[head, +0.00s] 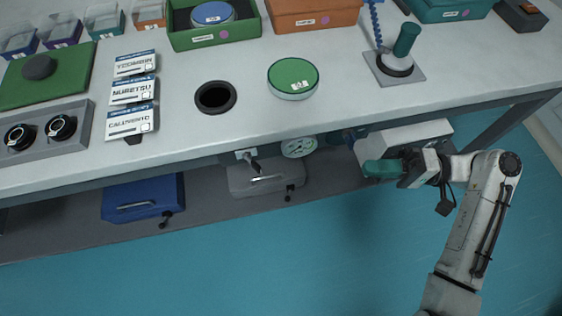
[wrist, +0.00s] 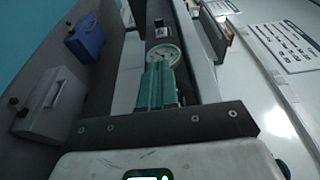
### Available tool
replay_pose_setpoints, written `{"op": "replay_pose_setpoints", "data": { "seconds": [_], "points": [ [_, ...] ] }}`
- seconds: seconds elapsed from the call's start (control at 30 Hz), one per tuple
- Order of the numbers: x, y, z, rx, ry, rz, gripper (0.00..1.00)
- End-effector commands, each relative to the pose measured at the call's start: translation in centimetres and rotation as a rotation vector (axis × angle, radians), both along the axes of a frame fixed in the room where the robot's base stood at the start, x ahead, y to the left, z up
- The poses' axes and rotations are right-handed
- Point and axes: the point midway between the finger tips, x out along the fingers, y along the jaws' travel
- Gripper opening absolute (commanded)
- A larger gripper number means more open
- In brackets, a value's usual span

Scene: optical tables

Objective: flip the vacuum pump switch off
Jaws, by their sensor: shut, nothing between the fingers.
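A small pale plate with a dark lever (head: 250,160) hangs under the table's front edge in the head view. It looks like a switch, and it also shows at the far end in the wrist view (wrist: 158,29). Which way the lever is set is too small to tell. A round white gauge (head: 298,147) is to its right, and the gauge shows just beyond my fingertips in the wrist view (wrist: 163,54). A pale box (head: 418,133), possibly the pump body, is partly hidden behind my gripper. My gripper (head: 372,169) has teal fingers, shut and empty, right of the gauge and apart from the lever.
A grey case (head: 262,178) and a blue case (head: 143,197) with handles sit on the lower shelf. The tabletop (head: 190,130) overhangs this space. A table leg (head: 500,130) stands at the right. The teal floor in front is clear.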

Motion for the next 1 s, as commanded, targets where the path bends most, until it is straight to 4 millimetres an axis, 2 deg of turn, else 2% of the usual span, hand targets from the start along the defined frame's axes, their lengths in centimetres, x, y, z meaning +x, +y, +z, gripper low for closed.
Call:
{"op": "replay_pose_setpoints", "data": {
  "seconds": [0.57, 1.0],
  "points": [
    [-0.2, 2.6, -0.1, -0.001, 0.003, 0.004, 0.0],
    [-0.5, 11.6, -0.1, -0.002, 0.002, 0.005, 0.0]
  ]
}}
